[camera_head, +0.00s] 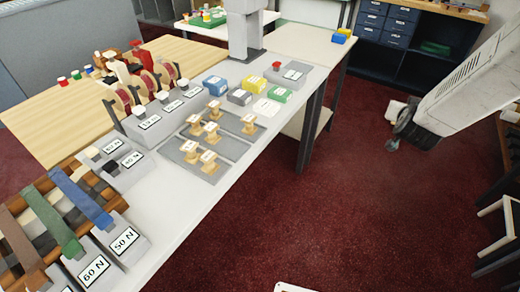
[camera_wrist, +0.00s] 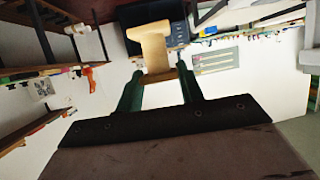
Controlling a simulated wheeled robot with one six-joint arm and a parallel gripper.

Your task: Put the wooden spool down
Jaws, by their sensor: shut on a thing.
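My gripper (camera_wrist: 160,78) is shut on a pale wooden spool (camera_wrist: 152,45), which sits between the two green fingers in the wrist view. In the head view my gripper (camera_head: 393,143) hangs at the right, over the red carpet, well clear of the counter; the held spool cannot be made out clearly there. Several similar wooden spools (camera_head: 208,157) with white labels stand on grey pads (camera_head: 186,151) on the white counter (camera_head: 165,195).
Labelled grey blocks (camera_head: 150,122), red-rimmed reels (camera_head: 125,99) and small blue, yellow and green boxes (camera_head: 243,88) stand around the pads. Coloured straps (camera_head: 80,195) lie over a rack at the lower left. A dark shelf unit (camera_head: 440,45) stands behind. The carpet (camera_head: 350,220) is open.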

